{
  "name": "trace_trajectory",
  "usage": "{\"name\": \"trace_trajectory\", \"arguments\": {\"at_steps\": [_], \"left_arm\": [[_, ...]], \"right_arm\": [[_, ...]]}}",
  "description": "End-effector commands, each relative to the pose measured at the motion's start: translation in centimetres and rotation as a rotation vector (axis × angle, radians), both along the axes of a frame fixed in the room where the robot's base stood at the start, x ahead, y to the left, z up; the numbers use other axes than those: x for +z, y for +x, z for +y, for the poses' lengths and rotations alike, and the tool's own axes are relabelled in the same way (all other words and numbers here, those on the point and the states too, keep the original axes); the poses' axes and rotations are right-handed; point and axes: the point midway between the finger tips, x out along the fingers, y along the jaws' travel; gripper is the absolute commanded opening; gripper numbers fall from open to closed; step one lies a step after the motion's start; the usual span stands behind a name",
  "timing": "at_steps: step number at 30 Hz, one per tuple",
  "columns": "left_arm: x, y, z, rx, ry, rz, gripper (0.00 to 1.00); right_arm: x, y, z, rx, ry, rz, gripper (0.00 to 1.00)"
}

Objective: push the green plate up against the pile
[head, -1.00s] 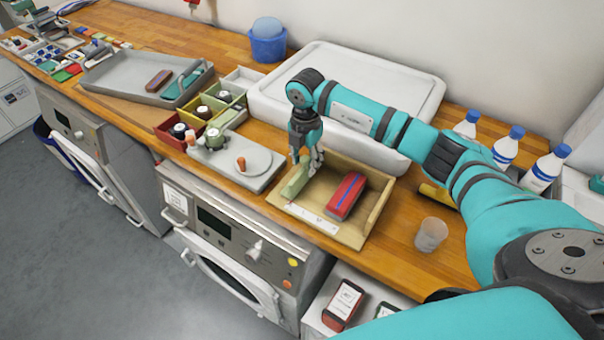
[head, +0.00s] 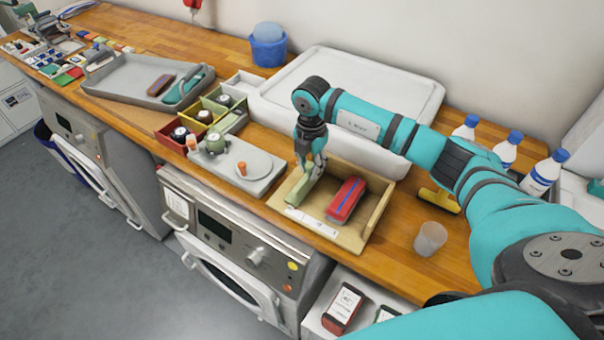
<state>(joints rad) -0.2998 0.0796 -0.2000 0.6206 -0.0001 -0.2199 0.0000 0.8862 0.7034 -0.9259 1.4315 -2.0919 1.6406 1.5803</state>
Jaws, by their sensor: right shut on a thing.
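The green plate (head: 299,191) is a narrow pale green piece at the left side of a shallow wooden tray (head: 374,222). My right gripper (head: 311,172) is shut on its far end. The only pile-like thing in the tray is a red block with a blue stripe along its top (head: 346,201), which I take for the pile. It lies right of the plate, with a strip of bare tray floor between them. The fingers hide part of the plate, and I cannot tell if it touches the floor. My left gripper is not in view.
A white label strip (head: 311,223) is on the tray's front edge. A grey board (head: 262,168) with a green knobbed thing stands to the left. A large white bin (head: 420,100) is behind my arm, and a clear cup (head: 430,238) stands to the right.

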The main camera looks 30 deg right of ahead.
Motion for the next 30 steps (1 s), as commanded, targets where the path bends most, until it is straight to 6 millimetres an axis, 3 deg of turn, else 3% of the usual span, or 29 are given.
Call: {"name": "trace_trajectory", "arguments": {"at_steps": [30], "left_arm": [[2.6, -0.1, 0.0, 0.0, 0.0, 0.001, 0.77]], "right_arm": [[0.1, -6.3, -3.7, 0.0, -0.002, 0.002, 0.05]]}}
